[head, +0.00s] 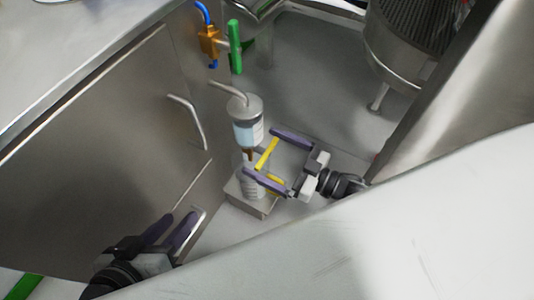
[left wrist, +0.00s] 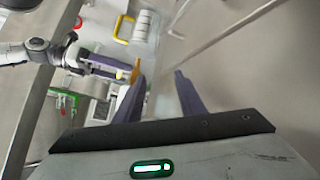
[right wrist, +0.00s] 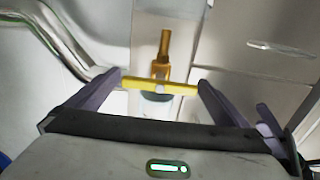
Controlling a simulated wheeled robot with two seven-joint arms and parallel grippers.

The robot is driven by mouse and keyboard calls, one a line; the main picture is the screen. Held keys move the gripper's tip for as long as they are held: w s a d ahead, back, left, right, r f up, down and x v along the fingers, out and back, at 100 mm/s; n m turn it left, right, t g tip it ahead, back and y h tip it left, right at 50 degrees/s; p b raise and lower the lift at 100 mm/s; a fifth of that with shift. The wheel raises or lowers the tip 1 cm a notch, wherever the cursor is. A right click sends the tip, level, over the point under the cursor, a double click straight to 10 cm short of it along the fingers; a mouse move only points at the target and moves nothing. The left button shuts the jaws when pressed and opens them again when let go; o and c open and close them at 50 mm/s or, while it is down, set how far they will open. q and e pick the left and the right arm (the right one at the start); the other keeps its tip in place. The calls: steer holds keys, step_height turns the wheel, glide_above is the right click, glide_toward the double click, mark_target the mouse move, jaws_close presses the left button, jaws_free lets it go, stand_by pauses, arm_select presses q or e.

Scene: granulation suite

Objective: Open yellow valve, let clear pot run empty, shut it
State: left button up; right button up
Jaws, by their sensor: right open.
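The clear pot (head: 247,132) hangs from a bent steel pipe and shows pale blue liquid in it. A brass outlet is under it. The yellow valve lever (head: 267,154) sits at this outlet; in the right wrist view the lever (right wrist: 150,84) lies crosswise to the brass valve body (right wrist: 163,58). My right gripper (head: 259,151) is open, with one finger near each end of the lever; I cannot tell if either touches. My left gripper (head: 169,229) is open and empty at the lower left; its fingers also show apart in the left wrist view (left wrist: 160,82).
A white ribbed container (head: 250,187) with a yellow handle (head: 275,179) stands on a steel block (head: 242,203) below the pot. A green-handled orange valve (head: 209,42) is above. Steel cabinet doors (head: 90,160) with bar handles fill the left. A steel vessel (head: 395,70) stands at upper right.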

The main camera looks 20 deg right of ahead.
steer(key=shift+w+a, duration=0.15)
steer(key=c, duration=0.9)
arm_select(q)
steer(key=shift+d+r, duration=0.1)
steer(key=shift+r, duration=0.05)
